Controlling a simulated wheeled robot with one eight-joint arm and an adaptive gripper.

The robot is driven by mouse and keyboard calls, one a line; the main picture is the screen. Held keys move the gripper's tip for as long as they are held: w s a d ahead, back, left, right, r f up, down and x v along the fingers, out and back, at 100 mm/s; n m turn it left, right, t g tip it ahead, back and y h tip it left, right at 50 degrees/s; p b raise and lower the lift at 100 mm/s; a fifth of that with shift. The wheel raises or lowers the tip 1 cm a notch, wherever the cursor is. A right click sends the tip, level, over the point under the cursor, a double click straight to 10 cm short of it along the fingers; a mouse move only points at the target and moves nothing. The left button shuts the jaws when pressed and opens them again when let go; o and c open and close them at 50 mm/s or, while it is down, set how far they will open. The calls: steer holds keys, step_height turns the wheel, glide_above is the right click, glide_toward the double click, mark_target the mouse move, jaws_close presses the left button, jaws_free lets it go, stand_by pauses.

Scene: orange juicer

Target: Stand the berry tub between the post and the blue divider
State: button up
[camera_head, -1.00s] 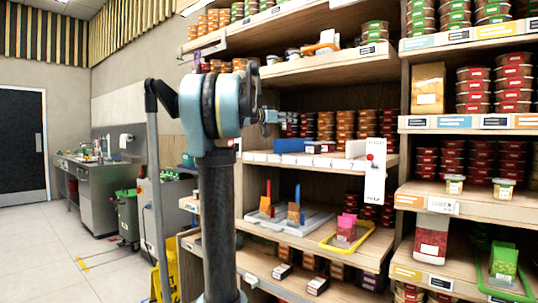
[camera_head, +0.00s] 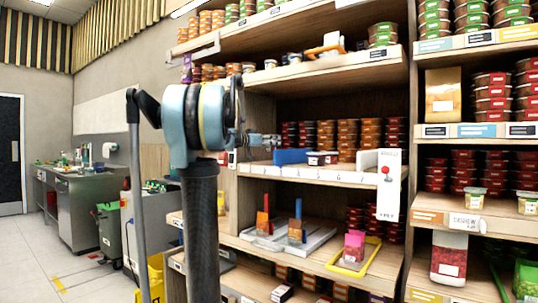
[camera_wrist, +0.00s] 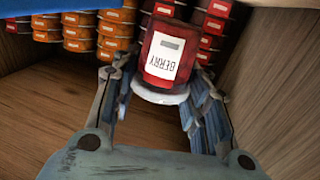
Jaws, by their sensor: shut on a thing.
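My gripper (camera_head: 268,140) reaches over the left part of the middle shelf, left of and above the blue divider (camera_head: 290,156). In the wrist view my gripper's two fingers (camera_wrist: 165,88) are closed on a red berry tub (camera_wrist: 158,78). Its white label reads BERRY upside down in the picture, and its pale lid is toward me. I cannot make out the held tub for sure in the head view. A white upright post or panel with a red knob (camera_head: 390,192) stands at the shelf's right end.
A small dark tub with a white label (camera_head: 322,158) sits just right of the blue divider. Stacked red and orange tubs (camera_head: 347,137) fill the shelf's back. A white block (camera_head: 367,158) stands left of the post. Wooden panels (camera_wrist: 40,105) show in the wrist view.

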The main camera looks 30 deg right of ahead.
mark_target(268, 150)
steer(key=shift+s+f, duration=0.1)
steer(key=shift+f, duration=2.05)
steer(key=o, duration=1.1)
steer(key=a, duration=0.4)
steer(key=s+a, duration=0.1)
steer(key=a, duration=0.3)
steer(key=s+a, duration=0.1)
steer(key=a, duration=0.2)
steer(key=shift+a, duration=0.4)
